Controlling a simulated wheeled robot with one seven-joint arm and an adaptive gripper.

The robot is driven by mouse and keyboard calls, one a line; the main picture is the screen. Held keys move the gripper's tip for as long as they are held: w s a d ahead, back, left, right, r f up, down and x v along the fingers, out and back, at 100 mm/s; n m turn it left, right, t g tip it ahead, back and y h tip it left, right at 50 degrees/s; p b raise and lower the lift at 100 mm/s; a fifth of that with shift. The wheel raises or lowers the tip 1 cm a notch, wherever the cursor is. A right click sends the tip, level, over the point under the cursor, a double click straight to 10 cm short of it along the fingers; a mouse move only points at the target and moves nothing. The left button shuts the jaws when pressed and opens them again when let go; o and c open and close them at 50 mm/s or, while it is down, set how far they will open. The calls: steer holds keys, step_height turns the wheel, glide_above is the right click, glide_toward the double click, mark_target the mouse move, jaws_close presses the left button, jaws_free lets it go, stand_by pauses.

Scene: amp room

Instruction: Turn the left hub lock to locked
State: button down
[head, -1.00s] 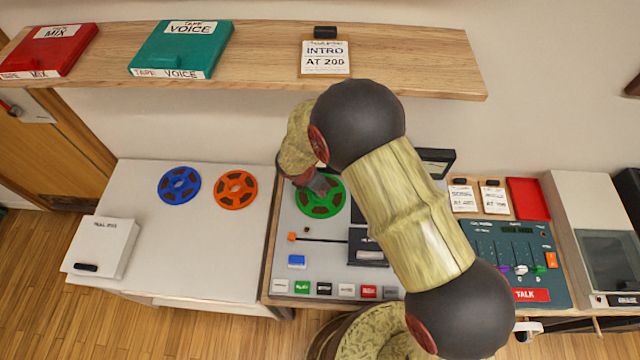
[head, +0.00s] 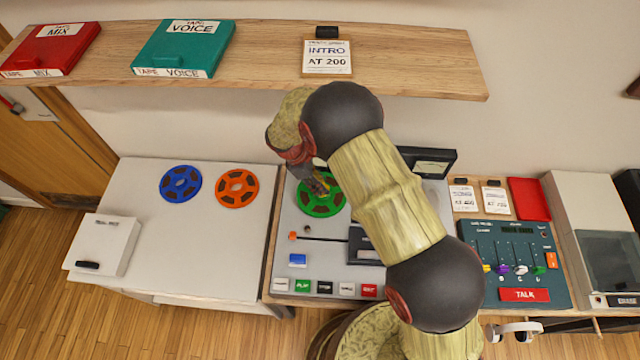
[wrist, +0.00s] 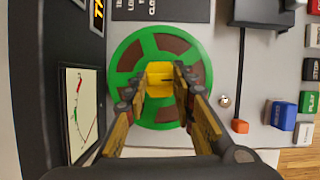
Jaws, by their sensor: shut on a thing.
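The green reel (head: 322,207) lies flat on the left hub of the tape deck; it also shows in the wrist view (wrist: 128,57). The left hub lock is the yellow piece (wrist: 159,76) at the reel's centre. My gripper (wrist: 161,82) is over the reel with its two fingers shut on the yellow hub lock, one on each side. In the head view my gripper (head: 321,186) reaches down to the reel's centre and covers most of the lock. I cannot tell the lock's exact angle or any lock marking.
A meter (head: 432,165) stands behind the deck, and a row of keys (head: 325,288) runs along its front. An orange slider knob (wrist: 240,126) and a blue key (wrist: 284,116) are near the reel. Blue (head: 180,184) and orange (head: 236,188) reels lie left. A wooden shelf (head: 420,70) overhangs behind.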

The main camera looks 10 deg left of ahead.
steer(key=shift+m, duration=0.5)
steer(key=c, duration=1.5)
jaws_free()
steer(key=shift+r, duration=0.1)
steer(key=shift+w+a+r, duration=0.1)
steer(key=shift+a+r, duration=0.1)
steer(key=shift+r, duration=0.1)
steer(key=v, duration=0.4)
steer(key=shift+a+r, duration=0.2)
steer(key=shift+r, duration=0.05)
steer(key=a, duration=1.1)
steer(key=shift+a+f, duration=0.2)
steer(key=shift+a, duration=0.15)
